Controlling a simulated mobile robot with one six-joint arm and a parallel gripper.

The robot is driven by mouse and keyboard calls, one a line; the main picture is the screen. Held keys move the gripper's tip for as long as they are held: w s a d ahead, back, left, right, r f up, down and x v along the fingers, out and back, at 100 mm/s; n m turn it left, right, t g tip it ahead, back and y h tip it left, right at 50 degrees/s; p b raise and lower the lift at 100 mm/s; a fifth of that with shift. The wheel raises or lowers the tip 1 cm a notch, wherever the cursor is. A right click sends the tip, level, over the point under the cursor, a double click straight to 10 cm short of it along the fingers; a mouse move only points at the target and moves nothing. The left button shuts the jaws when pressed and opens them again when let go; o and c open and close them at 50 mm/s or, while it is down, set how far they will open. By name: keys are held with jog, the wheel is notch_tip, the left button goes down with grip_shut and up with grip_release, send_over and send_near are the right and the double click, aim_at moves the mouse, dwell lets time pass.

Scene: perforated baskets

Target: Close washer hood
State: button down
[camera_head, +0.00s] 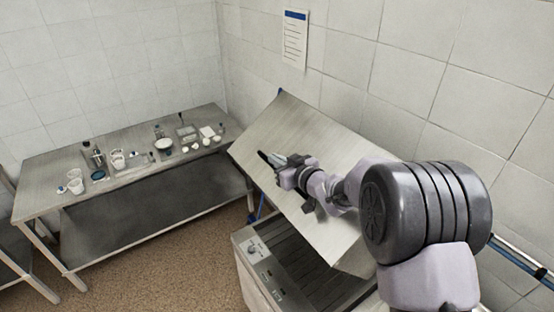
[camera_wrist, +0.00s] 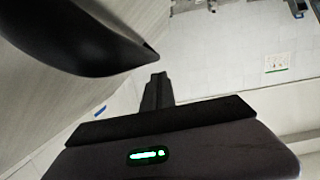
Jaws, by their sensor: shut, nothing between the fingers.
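The washer (camera_head: 290,278) stands at the lower middle of the head view, with a control panel on its front left corner. Its hood (camera_head: 290,125) is a flat brushed-metal panel, tilted up and leaning back toward the tiled wall, so the slotted top of the washer shows beneath it. My gripper (camera_head: 268,160) is shut and empty. In the head view it overlaps the hood's middle left area; whether it touches the hood, I cannot tell. In the wrist view a dark finger (camera_wrist: 155,95) shows at the middle, with a grey metal surface at the left.
A metal table (camera_head: 50,200) stands at the left against the wall, with several cups, dishes and small items on it. A printed sheet (camera_head: 294,40) hangs on the wall. The brown floor (camera_head: 170,265) between table and washer is clear.

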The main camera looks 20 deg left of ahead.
jog(key=shift+w+f, duration=0.3)
jog(key=shift+f, duration=0.35)
jog(key=shift+s, duration=0.1)
jog(key=shift+s, duration=0.1)
